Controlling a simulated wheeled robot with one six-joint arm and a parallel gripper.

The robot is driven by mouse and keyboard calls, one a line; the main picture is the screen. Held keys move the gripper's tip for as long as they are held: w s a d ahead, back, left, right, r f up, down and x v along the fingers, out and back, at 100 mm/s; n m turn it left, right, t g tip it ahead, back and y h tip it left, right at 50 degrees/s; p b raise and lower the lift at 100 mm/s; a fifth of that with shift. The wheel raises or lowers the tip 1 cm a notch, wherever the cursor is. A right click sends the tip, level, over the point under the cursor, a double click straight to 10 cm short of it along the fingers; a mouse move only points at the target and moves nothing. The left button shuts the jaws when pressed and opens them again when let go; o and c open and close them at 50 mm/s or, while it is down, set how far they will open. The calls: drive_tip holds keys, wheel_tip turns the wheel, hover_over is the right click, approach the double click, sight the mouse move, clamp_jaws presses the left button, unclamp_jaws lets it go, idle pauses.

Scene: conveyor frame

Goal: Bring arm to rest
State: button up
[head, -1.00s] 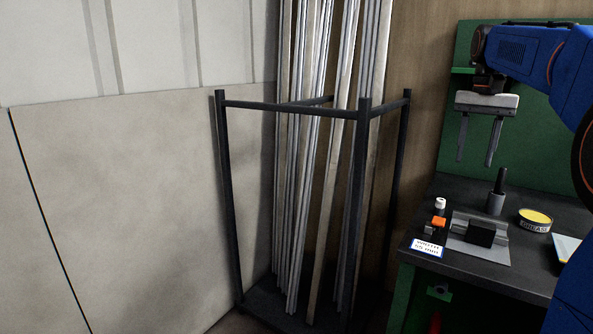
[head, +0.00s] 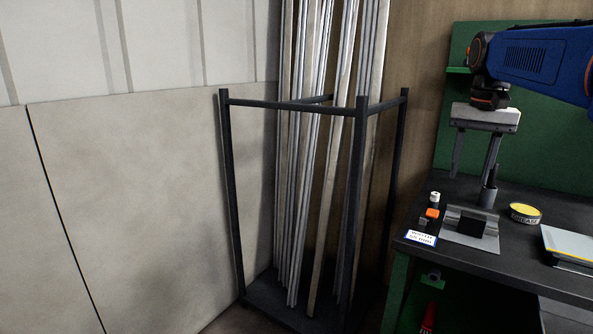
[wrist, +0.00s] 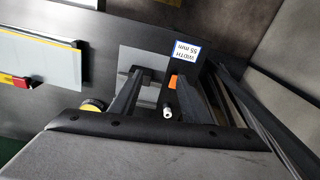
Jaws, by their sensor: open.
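My gripper (head: 472,172) hangs from the blue arm at the right of the head view, fingers pointing down. Its two fingers are apart with nothing between them that I can see held. In the wrist view the gripper (wrist: 160,90) hangs over the workbench, above a grey plate (wrist: 140,62) with a dark block on it. The fingers hide part of the plate and block. In the head view the block (head: 472,226) sits in a metal holder on the bench, below the fingertips.
The dark workbench (head: 540,283) carries a grease tin (head: 525,213), an orange piece (head: 432,213), a width label (head: 421,238) and a flat yellow-edged panel (head: 570,243). A dark rack (head: 361,200) with long metal bars stands left of it. A green panel backs the bench.

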drive_tip(key=s+a+f+n+t, duration=0.1)
drive_tip(key=s+a+f, duration=0.3)
drive_tip(key=s+f, duration=0.4)
drive_tip(key=s+a+f+n+t, duration=0.1)
drive_tip(key=s+a+f+n, duration=0.1)
drive_tip(key=s+f, duration=0.6)
drive_tip(key=s+a+f+n+t, duration=0.2)
drive_tip(key=s+a+f, duration=0.3)
drive_tip(key=s+f, duration=0.4)
drive_tip(key=shift+a+n, duration=0.3)
